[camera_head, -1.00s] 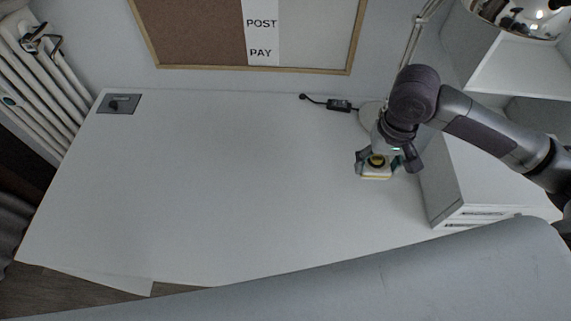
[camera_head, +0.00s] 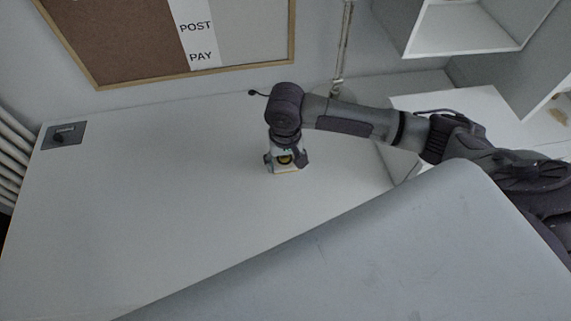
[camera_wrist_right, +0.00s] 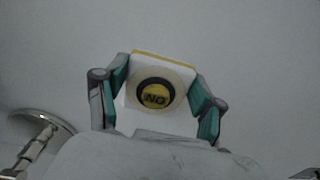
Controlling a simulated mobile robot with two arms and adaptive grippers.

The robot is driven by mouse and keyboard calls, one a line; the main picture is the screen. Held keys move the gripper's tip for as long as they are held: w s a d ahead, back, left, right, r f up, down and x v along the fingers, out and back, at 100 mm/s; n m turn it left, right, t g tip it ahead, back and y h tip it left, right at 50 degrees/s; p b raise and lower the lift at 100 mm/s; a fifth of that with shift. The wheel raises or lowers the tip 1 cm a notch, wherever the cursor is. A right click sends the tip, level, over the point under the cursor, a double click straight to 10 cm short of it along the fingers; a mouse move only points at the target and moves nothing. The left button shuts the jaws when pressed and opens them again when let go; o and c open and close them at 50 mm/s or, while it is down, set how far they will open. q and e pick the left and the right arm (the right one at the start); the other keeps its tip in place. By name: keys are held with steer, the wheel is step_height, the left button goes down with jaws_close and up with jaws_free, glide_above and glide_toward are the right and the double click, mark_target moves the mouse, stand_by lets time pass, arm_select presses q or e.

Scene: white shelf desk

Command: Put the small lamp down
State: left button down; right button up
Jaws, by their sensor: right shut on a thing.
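The small lamp (camera_head: 286,168) is a white and yellow block with a round black and yellow face. Whether the lamp touches the desk cannot be told. My left gripper is not in view.
A round metal lamp base (camera_wrist_right: 45,122) with a stem stands at the left in the wrist view. A white shelf unit (camera_head: 455,30) stands at the back right. A socket plate (camera_head: 63,134) lies at the desk's far left. The desk's left and middle are clear.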

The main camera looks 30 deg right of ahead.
steer(key=shift+f, duration=0.9)
steer(key=shift+f, duration=0.1)
steer(key=o, duration=1.2)
